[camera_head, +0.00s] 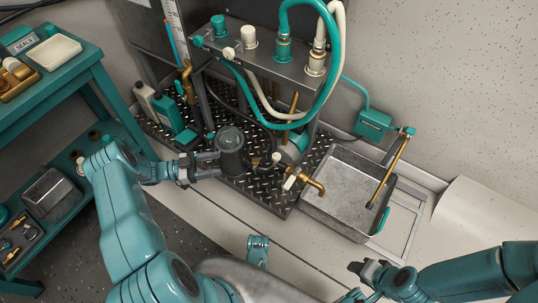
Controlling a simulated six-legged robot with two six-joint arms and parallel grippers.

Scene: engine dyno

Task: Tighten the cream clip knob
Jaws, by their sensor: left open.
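Several small cream parts show, and I cannot tell for certain which is the clip knob. One cream knob (276,158) sits just right of a dark round canister (229,152) on the black tread plate. Another cream knob (228,53) is on the front edge of the grey hose panel (265,65). My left gripper (207,165) is open, with its jaws at the left side of the canister; whether they touch it is unclear. My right gripper (358,280) is low at the right, away from the rig, with its jaws hard to make out.
A metal tray (322,210) with a brass rod stands right of the tread plate (262,190). A brass tap (312,184) reaches toward it. Teal and cream hoses loop above the panel. Bottles (167,112) stand behind my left gripper. A teal shelf (75,75) is at left.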

